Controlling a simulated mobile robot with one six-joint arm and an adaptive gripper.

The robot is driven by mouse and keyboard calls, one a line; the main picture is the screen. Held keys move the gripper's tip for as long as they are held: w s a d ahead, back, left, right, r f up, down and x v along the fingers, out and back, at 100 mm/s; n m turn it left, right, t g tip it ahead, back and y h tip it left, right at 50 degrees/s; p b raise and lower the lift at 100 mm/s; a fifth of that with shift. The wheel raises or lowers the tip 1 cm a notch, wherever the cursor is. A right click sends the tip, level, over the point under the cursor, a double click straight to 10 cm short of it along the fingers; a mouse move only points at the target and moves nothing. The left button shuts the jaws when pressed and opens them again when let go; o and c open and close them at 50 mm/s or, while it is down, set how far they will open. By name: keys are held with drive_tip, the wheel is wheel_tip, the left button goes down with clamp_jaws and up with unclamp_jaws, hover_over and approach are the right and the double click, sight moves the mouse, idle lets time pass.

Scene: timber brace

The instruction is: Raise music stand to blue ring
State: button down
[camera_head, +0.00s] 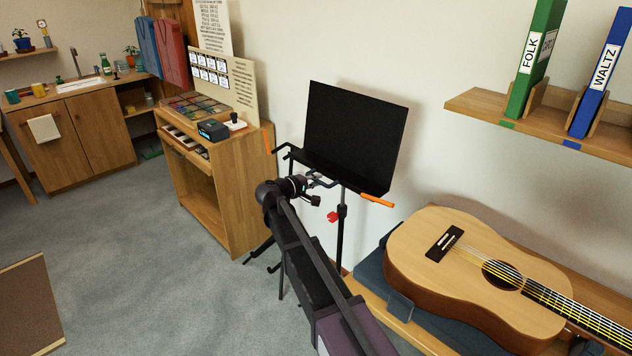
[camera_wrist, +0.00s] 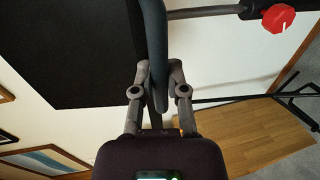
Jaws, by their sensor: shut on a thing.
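The music stand has a black desk (camera_head: 355,135), tilted back, on a thin dark pole (camera_head: 341,240). Orange pieces show at the desk's lower right and near its left end. A red knob (camera_head: 333,216) sits on the pole below the desk; it also shows in the wrist view (camera_wrist: 278,19). My gripper (camera_head: 316,182) is at the front of the stand, just below the desk. In the wrist view my gripper (camera_wrist: 160,80) is shut on a dark rounded bar (camera_wrist: 155,35) of the stand beside the desk. No blue ring can be made out.
A guitar (camera_head: 470,265) lies on a bench at the right, close to my arm. A wooden cabinet (camera_head: 215,195) stands left of the stand. A wall shelf (camera_head: 560,128) with binders is at upper right.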

wheel_tip(320, 180, up, 12)
drive_tip(key=p, duration=1.1)
drive_tip(key=shift+r, duration=0.2)
drive_tip(key=c, duration=0.6)
unclamp_jaws()
drive_tip(key=shift+c, duration=0.2)
drive_tip(key=shift+f, duration=0.3)
